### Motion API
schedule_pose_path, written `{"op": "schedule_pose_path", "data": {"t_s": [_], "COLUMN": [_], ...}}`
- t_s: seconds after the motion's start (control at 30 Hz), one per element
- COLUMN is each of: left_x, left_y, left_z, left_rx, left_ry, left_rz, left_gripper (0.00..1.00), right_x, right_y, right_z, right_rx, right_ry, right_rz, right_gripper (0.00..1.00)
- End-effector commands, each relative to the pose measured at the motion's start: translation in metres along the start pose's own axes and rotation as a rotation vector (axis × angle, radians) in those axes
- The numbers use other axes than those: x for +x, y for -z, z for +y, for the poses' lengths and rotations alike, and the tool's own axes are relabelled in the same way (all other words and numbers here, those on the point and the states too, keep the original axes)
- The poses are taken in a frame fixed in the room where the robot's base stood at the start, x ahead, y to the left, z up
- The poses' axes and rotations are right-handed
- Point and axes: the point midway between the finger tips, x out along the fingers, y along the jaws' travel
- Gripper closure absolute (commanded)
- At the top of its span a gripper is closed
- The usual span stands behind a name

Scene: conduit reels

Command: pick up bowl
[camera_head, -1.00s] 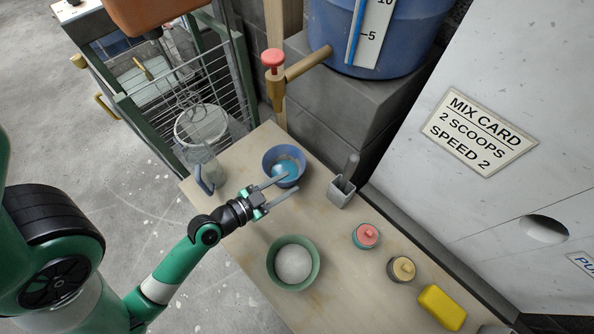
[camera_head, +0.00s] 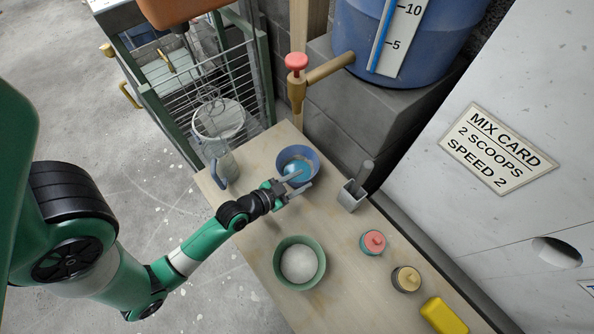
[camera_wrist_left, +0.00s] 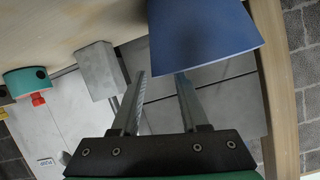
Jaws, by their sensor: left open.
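A blue bowl (camera_head: 312,158) with light-blue contents stands at the far end of the wooden workbench. A green bowl (camera_head: 321,262) holding white material stands nearer. In the left wrist view, the blue bowl's wall (camera_wrist_left: 205,28) fills the top centre, just ahead of my left gripper (camera_wrist_left: 160,80). One finger lies by the wall's left edge, the other in front of the wall. I cannot tell whether they touch it. My right gripper is not in view.
A grey square holder (camera_head: 351,196) stands right of the blue bowl. A clear jug (camera_head: 220,160) stands left. Teal and grey pots with red (camera_head: 374,241) and yellow knobs and a yellow block (camera_head: 443,316) lie along the right edge. A tap (camera_head: 297,85) overhangs behind.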

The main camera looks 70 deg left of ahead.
Motion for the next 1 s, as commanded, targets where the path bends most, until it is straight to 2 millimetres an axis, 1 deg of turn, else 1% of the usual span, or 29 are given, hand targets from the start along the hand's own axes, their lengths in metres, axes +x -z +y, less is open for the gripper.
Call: {"op": "schedule_pose_path", "data": {"t_s": [0.03, 0.1, 0.2, 0.43, 0.57, 0.6, 0.67, 0.7, 1.0], "left_x": [0.012, 0.024, 0.034, 0.034, 0.034, 0.034, 0.034, 0.034, 0.034], "left_y": [-0.003, -0.003, -0.002, 0.000, 0.000, 0.000, 0.000, 0.000, -0.001], "left_z": [0.003, 0.003, 0.002, 0.002, 0.002, 0.002, 0.002, 0.002, 0.002], "left_rx": [0.003, 0.001, 0.000, 0.000, 0.000, 0.000, 0.000, 0.000, 0.000], "left_ry": [-0.002, 0.000, 0.000, 0.000, 0.000, 0.000, 0.000, 0.000, -0.001], "left_rz": [0.004, 0.004, 0.002, 0.000, 0.000, 0.000, 0.000, 0.000, 0.000], "left_gripper": [0.56, 0.56, 0.56, 0.56, 0.79, 0.86, 0.97, 1.00, 1.00], "right_x": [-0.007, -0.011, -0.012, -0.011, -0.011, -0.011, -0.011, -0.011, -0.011], "right_y": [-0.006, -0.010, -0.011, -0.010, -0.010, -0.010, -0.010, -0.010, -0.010], "right_z": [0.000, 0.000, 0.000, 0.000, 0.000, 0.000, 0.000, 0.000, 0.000], "right_rx": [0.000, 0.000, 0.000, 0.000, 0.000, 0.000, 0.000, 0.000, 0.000], "right_ry": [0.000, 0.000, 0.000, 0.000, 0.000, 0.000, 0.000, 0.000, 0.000], "right_rz": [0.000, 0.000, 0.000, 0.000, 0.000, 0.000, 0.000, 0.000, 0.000], "right_gripper": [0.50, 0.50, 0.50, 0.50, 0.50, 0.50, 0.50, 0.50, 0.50]}}
